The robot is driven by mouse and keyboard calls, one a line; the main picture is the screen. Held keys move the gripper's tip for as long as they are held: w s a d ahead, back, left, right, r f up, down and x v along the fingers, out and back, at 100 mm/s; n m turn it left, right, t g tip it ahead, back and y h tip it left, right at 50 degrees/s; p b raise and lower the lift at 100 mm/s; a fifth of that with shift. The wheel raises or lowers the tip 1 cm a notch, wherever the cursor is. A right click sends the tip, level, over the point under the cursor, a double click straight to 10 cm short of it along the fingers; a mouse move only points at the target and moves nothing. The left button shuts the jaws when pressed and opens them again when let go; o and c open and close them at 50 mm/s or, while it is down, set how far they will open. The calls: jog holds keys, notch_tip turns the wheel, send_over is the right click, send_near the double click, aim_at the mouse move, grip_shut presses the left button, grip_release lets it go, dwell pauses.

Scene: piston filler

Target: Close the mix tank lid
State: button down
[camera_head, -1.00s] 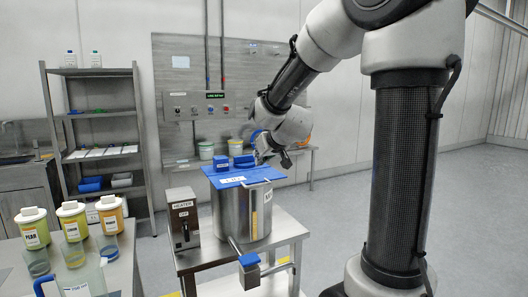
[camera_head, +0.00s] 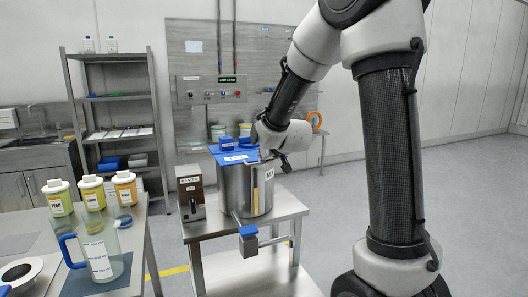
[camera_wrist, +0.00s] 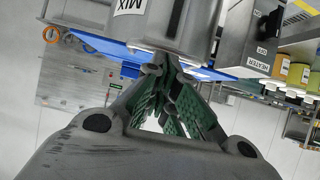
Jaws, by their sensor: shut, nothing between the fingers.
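The mix tank (camera_head: 236,190) is a steel cylinder with a side handle, standing on a metal table; its MIX label shows upside down in the wrist view (camera_wrist: 130,8). A blue lid plate (camera_head: 222,157) with a small white label lies across its top, with a blue block (camera_head: 226,142) on it. My arm hides the lid's right part, so I cannot tell whether it sits flush. The blue plate also shows in the wrist view (camera_wrist: 105,48). My gripper (camera_head: 287,167) is at the tank's upper right side, shut and empty. In the wrist view its fingertips (camera_wrist: 160,62) are close to the tank and plate; contact is unclear.
A heater box (camera_head: 190,192) stands left of the tank. A blue-ended valve (camera_head: 249,240) sticks out in front. Jars (camera_head: 92,193) and a jug (camera_head: 97,252) stand on the left table. The floor at right is open.

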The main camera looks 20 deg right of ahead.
jog(key=shift+s+f, duration=0.2)
jog(key=shift+f, duration=0.85)
